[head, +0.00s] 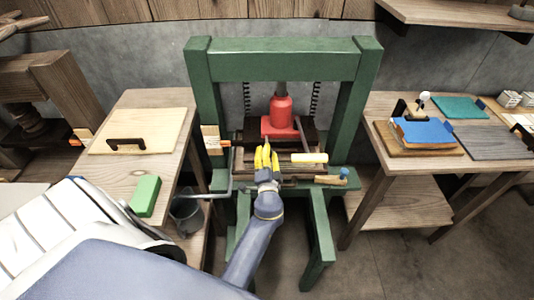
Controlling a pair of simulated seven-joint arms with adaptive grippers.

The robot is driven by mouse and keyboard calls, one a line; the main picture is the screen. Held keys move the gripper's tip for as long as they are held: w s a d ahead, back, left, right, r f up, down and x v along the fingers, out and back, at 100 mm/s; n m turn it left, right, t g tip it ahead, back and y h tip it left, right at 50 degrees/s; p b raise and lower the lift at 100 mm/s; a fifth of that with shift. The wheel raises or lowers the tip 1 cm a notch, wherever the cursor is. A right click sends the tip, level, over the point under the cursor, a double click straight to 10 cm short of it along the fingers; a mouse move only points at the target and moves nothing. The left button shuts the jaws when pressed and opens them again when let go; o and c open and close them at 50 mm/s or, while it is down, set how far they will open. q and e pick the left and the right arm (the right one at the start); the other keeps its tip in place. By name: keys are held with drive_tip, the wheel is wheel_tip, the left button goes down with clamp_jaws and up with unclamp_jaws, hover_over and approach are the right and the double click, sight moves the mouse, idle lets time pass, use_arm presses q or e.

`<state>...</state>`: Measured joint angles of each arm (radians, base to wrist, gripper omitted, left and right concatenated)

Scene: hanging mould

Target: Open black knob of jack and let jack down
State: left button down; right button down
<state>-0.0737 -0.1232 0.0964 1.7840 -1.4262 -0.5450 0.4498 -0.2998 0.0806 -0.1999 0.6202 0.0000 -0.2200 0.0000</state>
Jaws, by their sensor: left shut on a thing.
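The jack (281,112) is red, with a dark ram on top, and stands upright on a red base inside the green press frame (285,68). My left gripper (266,150) has yellow fingers and is at the front left of the jack's base. Its fingers are closed together on something small, which they hide. From its place at the base this looks like the black knob, but the knob itself does not show. My right gripper is not in view.
A cream-handled tool (309,158) and a wooden-handled tool (331,180) lie at the press front. A bucket (186,213) and a green block (146,196) are at left. The right table holds a blue book (427,132). The floor at right is clear.

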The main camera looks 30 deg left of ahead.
use_arm(q)
drive_tip(key=shift+s+d+f, duration=0.1)
drive_tip(key=shift+d+f, duration=0.05)
drive_tip(key=shift+f, duration=0.25)
drive_tip(key=c, duration=0.9)
unclamp_jaws()
drive_tip(key=shift+r, duration=0.1)
drive_tip(key=o, duration=0.4)
drive_tip(key=r, duration=0.9)
drive_tip(key=shift+w+r, duration=0.25)
drive_tip(key=shift+r, duration=0.35)
drive_tip(key=shift+c, duration=0.5)
drive_tip(key=shift+s+r, duration=0.15)
drive_tip(key=shift+r, duration=0.1)
drive_tip(key=c, duration=0.3)
drive_tip(key=shift+f, duration=0.15)
